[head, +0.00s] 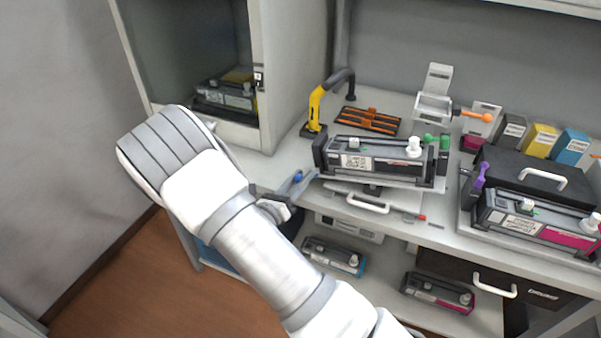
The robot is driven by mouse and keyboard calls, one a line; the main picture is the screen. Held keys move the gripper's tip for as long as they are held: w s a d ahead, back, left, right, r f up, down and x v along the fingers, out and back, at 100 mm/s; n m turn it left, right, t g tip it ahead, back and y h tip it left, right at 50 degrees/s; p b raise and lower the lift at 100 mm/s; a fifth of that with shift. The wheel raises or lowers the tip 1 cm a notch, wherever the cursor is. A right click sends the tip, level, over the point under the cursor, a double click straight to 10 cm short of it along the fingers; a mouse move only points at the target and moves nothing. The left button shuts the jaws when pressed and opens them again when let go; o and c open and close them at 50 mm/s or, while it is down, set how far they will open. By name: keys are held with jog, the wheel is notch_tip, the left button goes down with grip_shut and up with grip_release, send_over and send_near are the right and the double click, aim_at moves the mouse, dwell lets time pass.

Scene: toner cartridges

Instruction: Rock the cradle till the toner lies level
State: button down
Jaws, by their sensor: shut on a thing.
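A dark toner cartridge (388,161) with a white label and a white knob lies in a cradle with a pale plate (398,183) under it, near the front of the bench. A green-knobbed part stands at the cartridge's right end. My gripper (303,183) is at the left end of this cradle, beside a small blue knob (298,176). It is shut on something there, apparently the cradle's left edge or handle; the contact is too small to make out. I cannot tell whether the cradle is level, and the toner inside is hidden.
A magenta cartridge (530,220) sits in a tray at right. Behind are a black case (520,178), toner boxes (540,139), an orange rack (369,120) and a yellow-black curved tool (317,105). A cabinet (285,75) stands at left. More cartridges (333,256) lie on the lower shelf.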

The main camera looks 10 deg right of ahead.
jog(key=shift+a+f, duration=0.1)
jog(key=shift+f, duration=0.05)
jog(key=c, duration=0.6)
grip_release()
jog(key=v, duration=1.7)
jog(key=shift+s+p, duration=0.2)
jog(key=shift+p, duration=0.1)
